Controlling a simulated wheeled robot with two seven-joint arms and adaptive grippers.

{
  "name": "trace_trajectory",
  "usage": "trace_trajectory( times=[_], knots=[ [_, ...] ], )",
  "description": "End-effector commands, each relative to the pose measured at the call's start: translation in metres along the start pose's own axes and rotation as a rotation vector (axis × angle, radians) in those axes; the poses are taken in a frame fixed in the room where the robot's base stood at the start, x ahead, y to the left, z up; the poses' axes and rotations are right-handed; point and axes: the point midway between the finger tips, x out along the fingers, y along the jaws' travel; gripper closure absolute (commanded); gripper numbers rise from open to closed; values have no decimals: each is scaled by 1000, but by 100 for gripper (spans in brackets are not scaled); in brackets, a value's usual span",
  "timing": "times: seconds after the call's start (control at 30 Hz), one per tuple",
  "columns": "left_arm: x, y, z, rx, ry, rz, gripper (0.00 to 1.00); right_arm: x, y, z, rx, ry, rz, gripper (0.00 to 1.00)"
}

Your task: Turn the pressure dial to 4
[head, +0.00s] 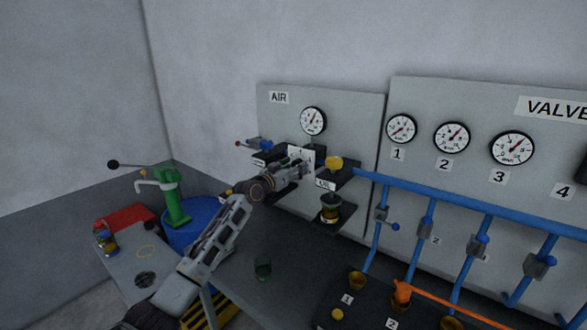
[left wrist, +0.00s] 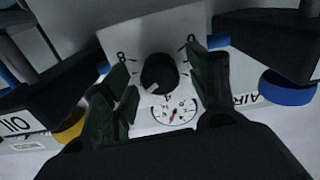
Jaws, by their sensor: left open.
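The pressure dial is a black round knob (left wrist: 158,74) on a pale plate (left wrist: 140,38) with markings around it, seen upside down in the left wrist view. A light pointer mark shows on the knob's lower left, but I cannot read its number. My left gripper (left wrist: 165,78) is open, its dark fingers either side of the knob with gaps visible. In the head view my left gripper (head: 302,168) is in front of the plate (head: 301,153), below the AIR gauge (head: 313,121), and hides the knob. The gauge also shows in the left wrist view (left wrist: 174,112). My right gripper is not in view.
Dark shelves flank the plate; the right one carries a yellow knob (head: 334,163) above an OIL label (head: 325,184). Blue pipes (head: 430,196) with valves run along the right. A green hand pump (head: 174,200) and a blue drum (head: 196,222) stand at left.

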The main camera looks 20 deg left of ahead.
Motion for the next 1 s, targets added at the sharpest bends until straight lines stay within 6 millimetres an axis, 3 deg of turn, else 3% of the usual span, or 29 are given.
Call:
trace_trajectory(
  times=[0.17,0.5,1.0],
  knots=[
    [0,0,0,0,0,0,44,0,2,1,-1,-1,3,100],
    [0,0,0,0,0,0,87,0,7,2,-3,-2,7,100],
    [0,1,0,-98,-1,1,88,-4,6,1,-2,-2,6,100]
  ],
)
